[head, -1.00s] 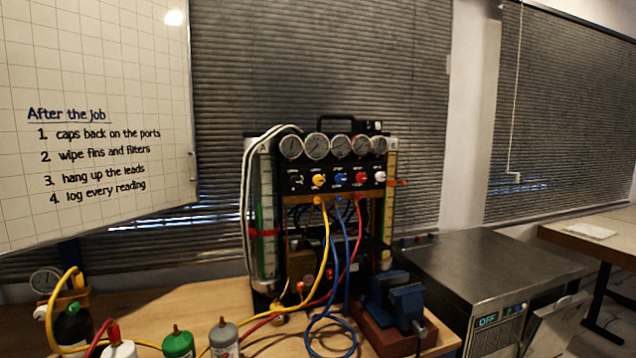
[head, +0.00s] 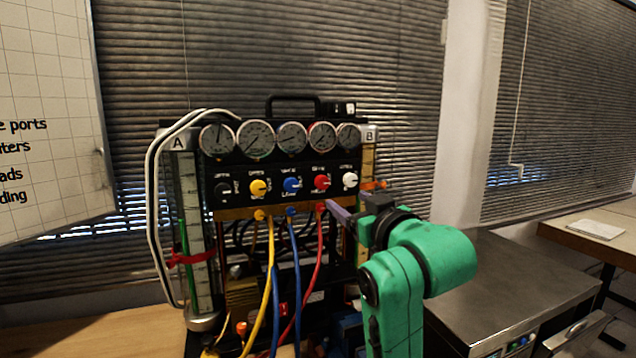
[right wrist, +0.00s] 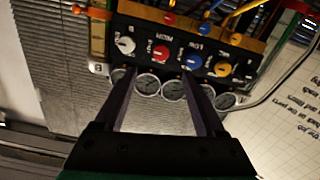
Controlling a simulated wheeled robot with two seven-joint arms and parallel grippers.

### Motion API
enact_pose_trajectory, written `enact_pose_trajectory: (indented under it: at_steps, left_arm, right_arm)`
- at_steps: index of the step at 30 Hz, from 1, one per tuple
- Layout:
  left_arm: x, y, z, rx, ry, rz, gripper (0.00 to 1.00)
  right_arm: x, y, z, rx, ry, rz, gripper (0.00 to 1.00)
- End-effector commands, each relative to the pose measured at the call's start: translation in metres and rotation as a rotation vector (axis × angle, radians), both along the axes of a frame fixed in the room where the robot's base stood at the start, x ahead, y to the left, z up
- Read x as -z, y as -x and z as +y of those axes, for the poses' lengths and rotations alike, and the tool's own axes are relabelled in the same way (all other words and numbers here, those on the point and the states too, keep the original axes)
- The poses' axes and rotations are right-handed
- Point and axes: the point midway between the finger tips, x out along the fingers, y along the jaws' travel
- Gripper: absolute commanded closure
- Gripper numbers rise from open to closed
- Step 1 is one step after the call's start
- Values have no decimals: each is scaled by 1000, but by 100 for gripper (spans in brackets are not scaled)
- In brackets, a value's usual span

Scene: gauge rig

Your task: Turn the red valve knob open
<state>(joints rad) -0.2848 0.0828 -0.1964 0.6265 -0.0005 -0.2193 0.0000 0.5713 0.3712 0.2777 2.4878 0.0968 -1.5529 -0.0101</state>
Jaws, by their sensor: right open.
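The red valve knob (head: 321,182) sits on the black front panel of the gauge rig, between a blue knob (head: 292,185) and a white knob (head: 350,179). How far it is turned is too small to tell. My right gripper (head: 336,210) comes in from the right, its fingers just below and right of the red knob. In the right wrist view the picture is flipped; my right gripper (right wrist: 157,74) is open and empty, and the red knob (right wrist: 161,52) lies ahead between the fingers, apart from them. My left gripper is out of view.
Several round gauges (head: 255,139) sit above the knobs. Yellow, blue and red hoses (head: 318,262) hang from the brass bar (head: 240,213) below. Glass columns flank the panel. A metal cabinet (head: 520,282) stands at right, and a whiteboard (head: 50,140) at left.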

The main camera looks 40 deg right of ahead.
Motion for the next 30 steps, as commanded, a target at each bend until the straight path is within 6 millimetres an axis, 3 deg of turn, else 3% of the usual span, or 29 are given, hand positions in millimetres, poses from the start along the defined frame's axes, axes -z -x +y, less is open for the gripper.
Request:
enact_pose_trajectory:
  at_steps: [4,9,15,20,27,29,30]
  left_arm:
    - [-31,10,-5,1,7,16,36]
    - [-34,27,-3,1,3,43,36]
    - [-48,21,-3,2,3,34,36]
    - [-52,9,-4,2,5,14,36]
    - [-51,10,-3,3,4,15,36]
    - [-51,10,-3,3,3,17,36]
    - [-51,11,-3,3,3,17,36]
  right_arm:
    - [-6,-26,-8,-2,-4,14,28]
    - [-2,-70,-24,-2,-3,9,28]
    - [0,-116,-39,-2,-4,8,28]
    - [2,-132,-45,-2,-1,6,28]
    - [4,-134,-46,-2,0,7,28]
    - [4,-134,-45,-2,-1,6,47]
    - [4,-134,-45,-2,-1,6,62]
